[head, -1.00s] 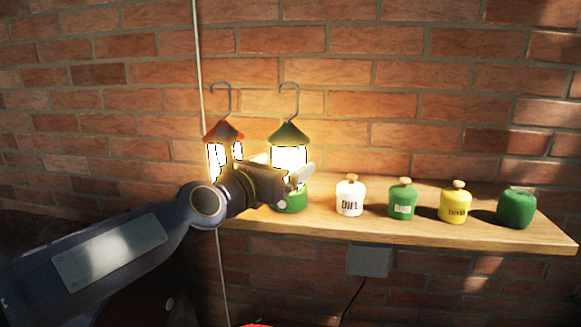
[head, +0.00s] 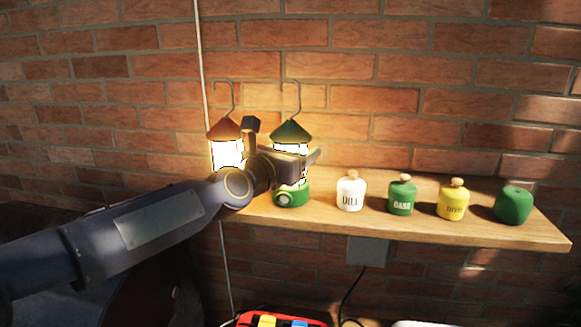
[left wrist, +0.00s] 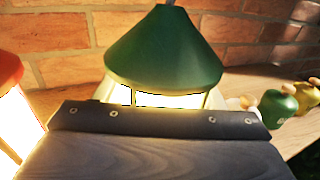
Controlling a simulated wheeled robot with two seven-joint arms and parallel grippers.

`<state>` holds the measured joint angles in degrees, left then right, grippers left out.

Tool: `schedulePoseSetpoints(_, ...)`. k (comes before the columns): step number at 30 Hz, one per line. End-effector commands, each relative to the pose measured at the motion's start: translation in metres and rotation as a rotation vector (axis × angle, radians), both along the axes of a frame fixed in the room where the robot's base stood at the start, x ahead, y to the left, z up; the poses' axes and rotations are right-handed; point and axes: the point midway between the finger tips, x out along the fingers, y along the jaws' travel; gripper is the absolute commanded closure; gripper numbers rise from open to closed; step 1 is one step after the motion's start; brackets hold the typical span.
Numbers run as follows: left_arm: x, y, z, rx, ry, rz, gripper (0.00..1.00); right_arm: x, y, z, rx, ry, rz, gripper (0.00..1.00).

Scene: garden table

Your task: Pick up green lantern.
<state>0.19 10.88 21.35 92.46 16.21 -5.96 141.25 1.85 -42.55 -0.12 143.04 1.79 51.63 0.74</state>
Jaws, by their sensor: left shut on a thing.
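The green lantern (head: 291,132) stands upright on the wooden shelf, lit, with a green cone top, green base and a wire hook above. My left gripper (head: 296,162) is at the lantern's glowing middle, shut on it, and hides part of the glass. In the left wrist view the green cone top (left wrist: 163,52) rises just beyond the dark gripper body (left wrist: 160,120), with the lit glass below it. The fingertips are hidden in that view. My right gripper is in neither view.
A red-topped lit lantern (head: 225,130) stands close on the left. To the right on the shelf (head: 470,232) are a white jar (head: 351,193), a green jar (head: 402,197), a yellow jar (head: 453,202) and a dark green pot (head: 513,206). A brick wall stands behind.

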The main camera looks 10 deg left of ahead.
Motion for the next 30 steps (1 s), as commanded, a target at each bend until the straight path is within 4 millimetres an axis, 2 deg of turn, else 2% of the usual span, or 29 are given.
schedulePoseSetpoints(1,0.0,0.0,0.0,0.0,0.0,0.0,0.62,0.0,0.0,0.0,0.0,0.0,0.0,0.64)
schedulePoseSetpoints(4,0.0,0.0,0.002,-0.001,-0.003,0.001,0.73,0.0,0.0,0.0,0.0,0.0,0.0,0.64)
schedulePoseSetpoints(14,0.0,0.001,0.005,-0.001,-0.004,0.001,0.73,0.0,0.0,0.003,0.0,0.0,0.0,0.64)
schedulePoseSetpoints(30,0.002,0.006,0.045,-0.001,-0.004,-0.001,0.73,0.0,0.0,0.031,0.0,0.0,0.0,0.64)
